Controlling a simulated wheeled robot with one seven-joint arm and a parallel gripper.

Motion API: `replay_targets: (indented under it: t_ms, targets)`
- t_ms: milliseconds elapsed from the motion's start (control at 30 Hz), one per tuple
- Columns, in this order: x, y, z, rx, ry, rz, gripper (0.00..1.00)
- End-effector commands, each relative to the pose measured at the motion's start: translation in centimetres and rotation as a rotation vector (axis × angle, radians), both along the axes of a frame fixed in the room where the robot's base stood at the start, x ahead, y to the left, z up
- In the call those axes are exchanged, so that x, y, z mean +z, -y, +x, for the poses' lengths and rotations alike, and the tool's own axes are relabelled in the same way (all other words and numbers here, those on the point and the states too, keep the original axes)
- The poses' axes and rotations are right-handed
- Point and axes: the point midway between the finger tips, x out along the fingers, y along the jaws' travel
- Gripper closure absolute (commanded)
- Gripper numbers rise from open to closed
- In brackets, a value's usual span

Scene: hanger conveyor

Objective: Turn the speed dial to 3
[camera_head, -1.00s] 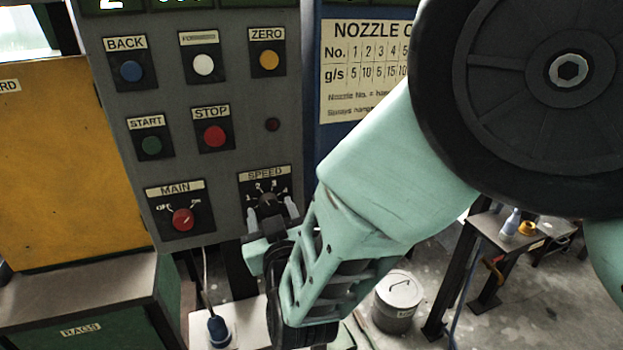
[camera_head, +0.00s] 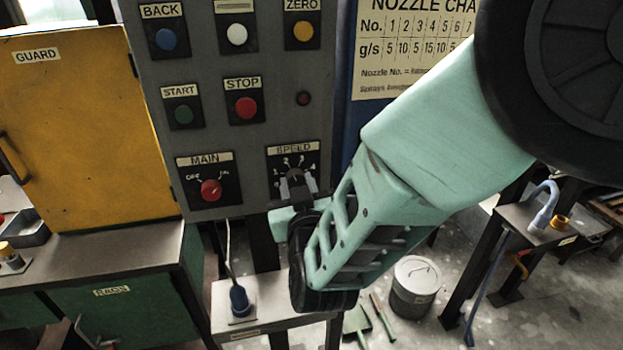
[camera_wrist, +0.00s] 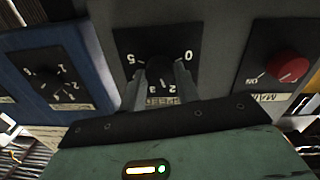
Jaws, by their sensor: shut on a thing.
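The speed dial is on a black plate (camera_head: 308,156) labelled SPEED, at the lower right of the grey control panel. The dial's dark knob (camera_wrist: 160,66) shows in the wrist view, which sees the panel upside down. My gripper (camera_head: 296,183) reaches it from below right and is shut on the knob, with one finger on each side, as the wrist view (camera_wrist: 161,76) also shows. The numbers 0, 2, 3 and 5 can be read around the knob there. The fingers cover part of the scale, and I cannot tell which number the dial points at.
The red MAIN switch (camera_head: 211,190) is just left of the dial. STOP (camera_head: 246,108) and START (camera_head: 183,113) buttons sit above. In the wrist view, a blue panel with another dial (camera_wrist: 63,80) is close on the other side. A shelf (camera_head: 257,296) is below.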

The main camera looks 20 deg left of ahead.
Motion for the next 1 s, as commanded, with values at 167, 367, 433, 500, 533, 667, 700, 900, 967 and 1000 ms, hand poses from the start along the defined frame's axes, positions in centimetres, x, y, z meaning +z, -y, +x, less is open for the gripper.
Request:
replay_targets:
  t_ms: [167,367,433,500,533,667,700,900,967,1000]
  targets:
    - [-0.42,0.07,0.08,-0.002,-0.054,0.094,0.91]
    - [-0.50,0.09,0.09,-0.001,-0.140,0.236,0.91]
    - [-0.50,0.12,0.11,-0.002,-0.172,0.288,0.91]
    - [-0.44,0.13,0.13,-0.002,-0.202,0.339,0.91]
    - [-0.44,0.13,0.12,-0.002,-0.214,0.358,0.91]
    - [-0.37,0.12,0.10,-0.001,-0.266,0.441,0.91]
    - [-0.36,0.12,0.09,-0.001,-0.281,0.464,0.91]
    - [-0.20,0.14,0.10,-0.002,-0.338,0.556,0.91]
    - [-0.13,0.12,0.08,-0.001,-0.351,0.575,0.91]
    - [-0.09,0.12,0.06,-0.001,-0.358,0.586,0.91]
